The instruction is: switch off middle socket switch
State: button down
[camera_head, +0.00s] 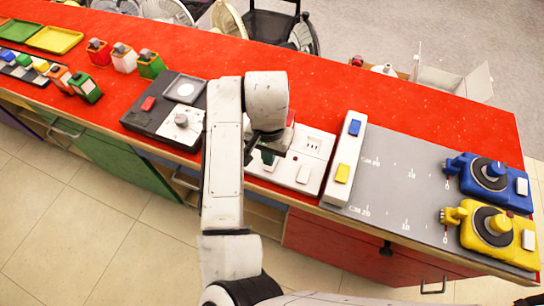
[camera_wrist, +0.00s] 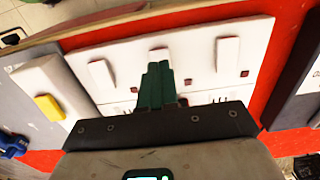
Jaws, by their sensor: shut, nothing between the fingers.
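The white socket panel (camera_head: 318,146) lies on the red counter, partly hidden behind my arm in the head view. In the wrist view the panel (camera_wrist: 120,52) shows three white rocker switches in a row: one at the left (camera_wrist: 102,74), the middle switch (camera_wrist: 160,55) and one at the right (camera_wrist: 228,52). Small dark red marks sit beside the switches. My gripper (camera_wrist: 155,72) has its green fingers shut and empty. The fingertips overlap the near end of the middle switch; I cannot tell whether they touch it. In the head view my gripper (camera_head: 268,157) is over the panel.
A white strip with blue and yellow buttons (camera_head: 346,152) and a grey board (camera_head: 400,180) with blue and yellow devices are to the right. A dark panel with a knob (camera_head: 181,120) is to the left. Red counter (camera_head: 400,105) behind the panel is clear.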

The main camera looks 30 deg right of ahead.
notch_tip(320, 180, up, 5)
jog(key=p, duration=0.3)
jog(key=shift+f, duration=0.2)
jog(key=shift+s, duration=0.1)
dwell(0.4)
